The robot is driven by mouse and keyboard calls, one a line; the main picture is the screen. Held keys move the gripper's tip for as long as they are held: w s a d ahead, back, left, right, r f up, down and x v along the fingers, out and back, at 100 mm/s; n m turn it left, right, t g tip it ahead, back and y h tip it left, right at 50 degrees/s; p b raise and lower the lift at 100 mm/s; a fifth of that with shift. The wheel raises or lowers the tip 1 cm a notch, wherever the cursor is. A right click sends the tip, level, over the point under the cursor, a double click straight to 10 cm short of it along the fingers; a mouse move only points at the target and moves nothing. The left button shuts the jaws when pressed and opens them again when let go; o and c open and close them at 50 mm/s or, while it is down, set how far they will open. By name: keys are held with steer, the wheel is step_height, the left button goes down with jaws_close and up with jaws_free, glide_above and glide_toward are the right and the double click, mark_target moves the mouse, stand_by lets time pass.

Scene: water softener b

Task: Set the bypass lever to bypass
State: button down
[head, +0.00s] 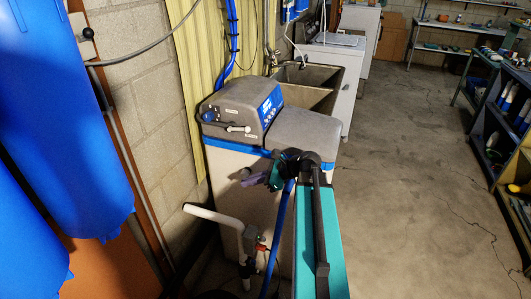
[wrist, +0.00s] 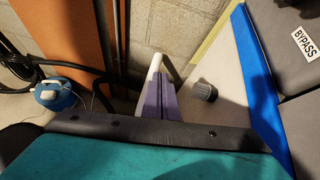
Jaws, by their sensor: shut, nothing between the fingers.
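The grey water softener (head: 290,127) has a blue band under its top. My gripper's purple fingers (head: 250,181) are below the blue band, beside the softener's body and lower than the lever. The fingers (wrist: 161,98) are shut and empty, apart from the lever.
A dark ribbed knob (wrist: 205,90) sticks out from the softener's side, just right of my fingers. A white pipe (head: 213,216) and a red-handled valve (head: 260,247) stand below. Blue tanks (head: 90,130) hang at left. Open floor (head: 415,180) lies to the right.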

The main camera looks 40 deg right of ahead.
steer(key=s+a+f+n+g+h, duration=0.1)
steer(key=s+a+f+n+g, duration=0.25)
steer(key=a+f, duration=0.4)
steer(key=s+a+f+n+g, duration=0.2)
steer(key=s+a+f+n, duration=0.25)
steer(key=f, duration=0.55)
steer(key=s+a+f+n+g+h, duration=0.1)
steer(key=s+a+f+n+g, duration=0.25)
steer(key=a+f, duration=0.45)
steer(key=s+a+f+n+g+h, duration=0.2)
steer(key=s+f+n, duration=0.6)
steer(key=s, duration=0.3)
steer(key=s+a+f+n+g+h, duration=0.2)
steer(key=s+f+n+g+h, duration=0.1)
steer(key=s+f+n, duration=0.4)
steer(key=s+f, duration=0.1)
steer(key=s, duration=0.2)
steer(key=shift+s+n+g, duration=0.3)
steer(key=shift+s+n, duration=0.05)
steer(key=shift+f, duration=0.1)
